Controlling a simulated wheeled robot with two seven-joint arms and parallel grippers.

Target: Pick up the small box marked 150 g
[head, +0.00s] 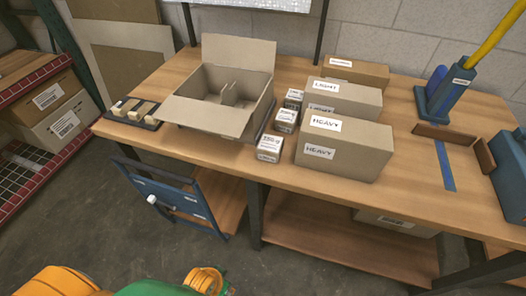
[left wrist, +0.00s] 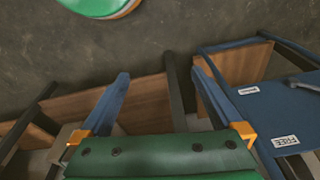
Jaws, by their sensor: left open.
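Three small white boxes stand in a row on the workbench, between the open carton and the larger boxes, in the head view. The front small box (head: 269,148), the middle small box (head: 285,120) and the back small box (head: 294,97) carry printed weights. The print is too small to tell surely which is 150 g. My left gripper (left wrist: 160,72) is open in the left wrist view, with nothing between its blue fingers. It is away from the small boxes, which do not show in that view. My right gripper is not in view.
An open carton (head: 210,116) with dividers stands left of the small boxes. Larger boxes marked HEAVY (head: 343,150) and LIGHT (head: 345,98) stand close on their right. A black tray (head: 133,114) holds small blocks.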

